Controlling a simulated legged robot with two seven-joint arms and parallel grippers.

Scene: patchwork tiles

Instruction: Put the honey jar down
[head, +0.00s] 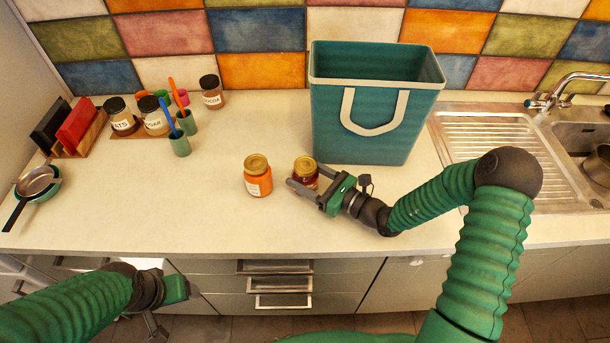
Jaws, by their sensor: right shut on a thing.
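A dark reddish-amber jar with a gold lid (305,165), which I take as the honey jar, is between the fingers of my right gripper (306,182). The gripper is shut on it, reaching in from the right. The jar looks upright; its lower part is partly hidden by the near finger, and I cannot tell whether its base touches the counter (200,225). An orange jar with a gold lid (258,178) stands just left of it, apart from the gripper. My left gripper (190,290) hangs low in front of the counter, away from the jars; its jaws are unclear.
A teal bin with a pale handle (335,130) stands behind the held jar. Labelled jars (122,118), cups with utensils (179,142), a rack (85,130) and pans (38,183) are at left. A sink (575,140) is at right. The counter's front left is clear.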

